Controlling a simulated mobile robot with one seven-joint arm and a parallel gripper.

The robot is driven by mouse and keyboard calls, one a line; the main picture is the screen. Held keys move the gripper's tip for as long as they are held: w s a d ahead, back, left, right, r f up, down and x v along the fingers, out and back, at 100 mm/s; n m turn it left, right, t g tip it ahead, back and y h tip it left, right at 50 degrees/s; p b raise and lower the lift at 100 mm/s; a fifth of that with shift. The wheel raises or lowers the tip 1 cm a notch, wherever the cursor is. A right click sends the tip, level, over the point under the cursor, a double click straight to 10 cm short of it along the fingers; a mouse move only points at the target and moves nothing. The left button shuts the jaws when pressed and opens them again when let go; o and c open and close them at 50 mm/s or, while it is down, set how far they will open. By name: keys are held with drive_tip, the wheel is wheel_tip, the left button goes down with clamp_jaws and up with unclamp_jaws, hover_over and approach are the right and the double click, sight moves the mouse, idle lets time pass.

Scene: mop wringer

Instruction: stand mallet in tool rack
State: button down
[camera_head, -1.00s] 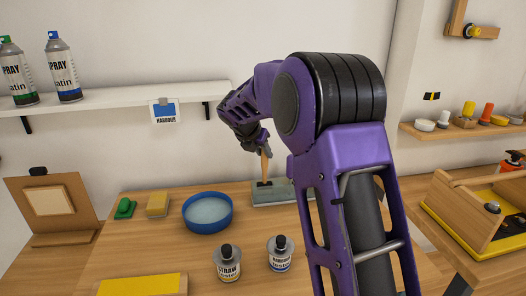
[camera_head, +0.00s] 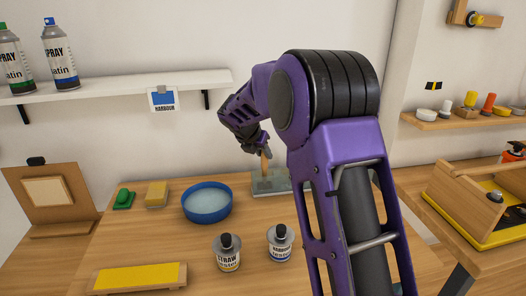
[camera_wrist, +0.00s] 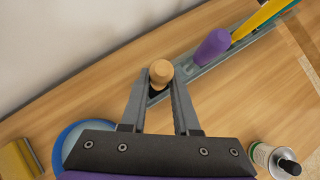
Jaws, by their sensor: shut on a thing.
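The mallet shows as a wooden handle (camera_head: 264,163), upright or nearly so in the head view. In the wrist view I look down on its round wooden end (camera_wrist: 160,70). My gripper (camera_head: 263,149) is shut on the handle; its two fingers (camera_wrist: 160,88) flank it in the wrist view. The grey tool rack (camera_head: 285,187) lies on the bench against the wall, directly under the mallet. It also shows in the wrist view (camera_wrist: 205,72), holding a purple-handled tool (camera_wrist: 212,47) and a yellow one (camera_wrist: 262,18). The mallet's lower end is at the rack; I cannot tell whether it is seated.
Two small bottles (camera_head: 228,257) (camera_head: 280,244) stand in front. A wall shelf (camera_head: 130,93) hangs above. Bare bench lies between basin and bottles.

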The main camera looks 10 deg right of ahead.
drive_tip(key=c, duration=0.6)
unclamp_jaws()
drive_tip(key=shift+p+v, duration=1.1)
drive_tip(key=shift+v, duration=7.6)
drive_tip(key=shift+w, duration=0.1)
